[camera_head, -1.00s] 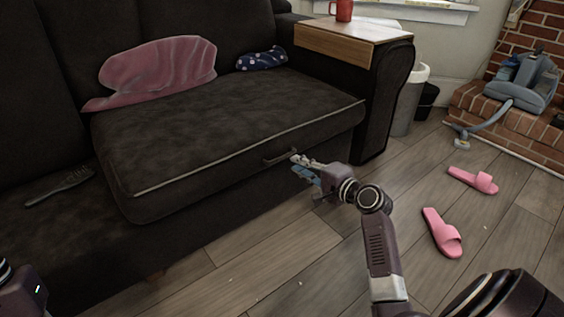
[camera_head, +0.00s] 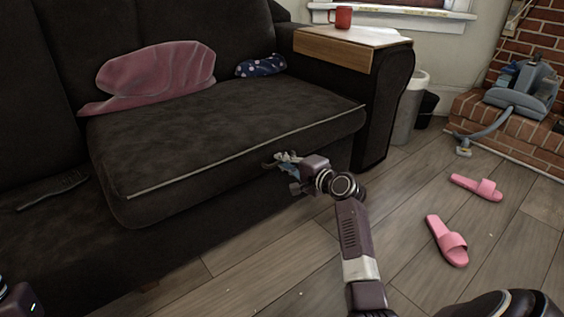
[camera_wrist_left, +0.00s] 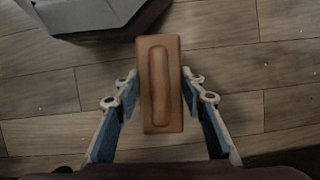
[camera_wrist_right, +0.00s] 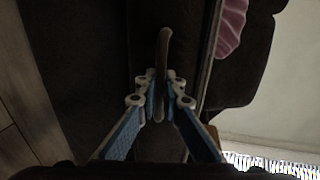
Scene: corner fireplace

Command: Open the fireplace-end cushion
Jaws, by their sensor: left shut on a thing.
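The fireplace-end seat cushion (camera_head: 230,125) is dark, with a light piping edge, and lies flat on the dark sofa. Its front carries a curved handle (camera_wrist_right: 164,45). My right gripper (camera_head: 283,160) is at the handle on the cushion's front. In the right wrist view its fingers (camera_wrist_right: 160,105) are close together with the handle between them, shut on it. In the head view only part of my left arm shows, at the lower left.
A pink pillow (camera_head: 155,75) and a small blue patterned one (camera_head: 260,66) lie along the cushion's back. A dark object (camera_head: 52,190) lies on the left seat. Pink slippers (camera_head: 446,241) lie on the floor. A grey vacuum (camera_head: 523,90) stands on the brick hearth (camera_head: 510,128).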

